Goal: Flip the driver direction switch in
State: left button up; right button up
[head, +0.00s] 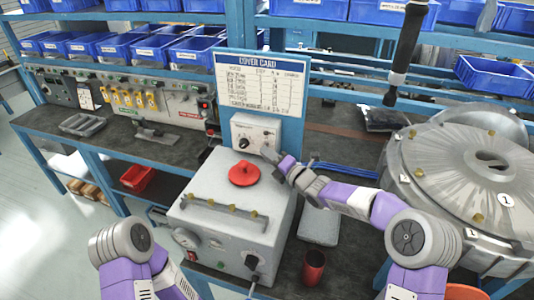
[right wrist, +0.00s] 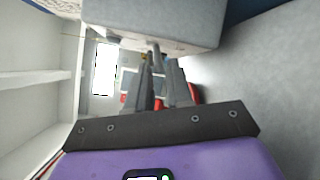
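The hanging driver (head: 405,45) is a black upright tool at the upper right in the head view. I cannot make out a direction switch on its body. A pale control box (head: 255,135) with a dark knob (head: 243,143) is mounted below the cover card. My right gripper (head: 272,156) is at the lower right of this box, its tips very near the front. In the right wrist view its two dark fingers (right wrist: 163,75) are close together beside a pale box corner (right wrist: 165,22). Whether they are shut or touching is unclear. My left gripper is outside the view.
A grey machine (head: 235,190) with a red round knob (head: 243,173) stands just below my right gripper. A large round metal housing (head: 460,165) fills the right side. A red cup (head: 314,267) stands at the front. Blue bins (head: 100,48) line the shelf behind.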

jog(key=shift+w+a, duration=0.3)
jog(key=shift+w, duration=0.05)
jog(key=shift+c, duration=0.3)
grip_shut()
